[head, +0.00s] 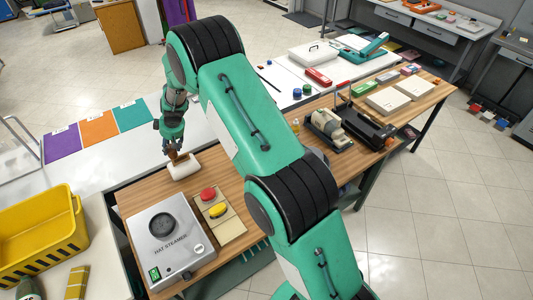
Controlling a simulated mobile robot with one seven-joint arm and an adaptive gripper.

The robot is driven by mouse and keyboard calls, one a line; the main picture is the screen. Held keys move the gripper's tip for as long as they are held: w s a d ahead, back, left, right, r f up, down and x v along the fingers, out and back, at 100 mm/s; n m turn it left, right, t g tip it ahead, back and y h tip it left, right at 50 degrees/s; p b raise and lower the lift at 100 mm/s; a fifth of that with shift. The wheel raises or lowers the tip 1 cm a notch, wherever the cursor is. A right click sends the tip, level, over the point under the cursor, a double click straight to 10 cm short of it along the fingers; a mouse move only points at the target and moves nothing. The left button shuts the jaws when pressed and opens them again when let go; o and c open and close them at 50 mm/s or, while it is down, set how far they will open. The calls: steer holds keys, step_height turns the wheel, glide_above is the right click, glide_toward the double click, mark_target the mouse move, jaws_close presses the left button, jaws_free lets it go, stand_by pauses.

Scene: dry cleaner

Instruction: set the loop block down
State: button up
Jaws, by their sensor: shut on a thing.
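The loop block (184,167) appears as a pale, cream block with a brown part at its top left. It is over the wooden tabletop at the far left end of the bench. My gripper (174,152) points down at the block's upper edge and is shut on it, at the brown part. The fingertips are small and partly hidden. I cannot tell whether the block's underside touches the wood or is slightly above it.
A hat steamer (165,240) and a board with red and yellow buttons (218,211) stand in front of the block. A yellow crate (42,235) is at the left. Purple, orange and teal sheets (98,129) lie behind. Bare wood (140,192) shows left of the block.

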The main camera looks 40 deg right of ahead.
steer(key=s+d+m+b, duration=0.1)
steer(key=s+d+b, duration=0.2)
steer(key=s+d, duration=0.75)
steer(key=s+d+m+h+b, duration=0.15)
steer(key=s+d, duration=0.45)
steer(key=d, duration=0.9)
steer(key=s+d+m+b, duration=0.1)
steer(key=s+d+b, duration=0.2)
steer(key=s+d, duration=0.75)
step_height(320, 180, down, 10)
steer(key=w+d, duration=0.2)
steer(key=shift+w+d+f+t, duration=0.15)
steer(key=shift+d+t, duration=0.15)
steer(key=shift+d, duration=0.1)
steer(key=shift+w+d, duration=0.1)
steer(key=shift+w, duration=0.05)
steer(key=w+d, duration=0.3)
steer(key=w, duration=0.4)
steer(key=w+d+f+p, duration=0.1)
steer(key=w+d, duration=0.2)
steer(key=w, duration=0.4)
steer(key=shift+w+d+f, duration=0.15)
steer(key=shift+d+f, duration=0.1)
steer(key=shift+d, duration=0.1)
steer(key=shift+f, duration=1.75)
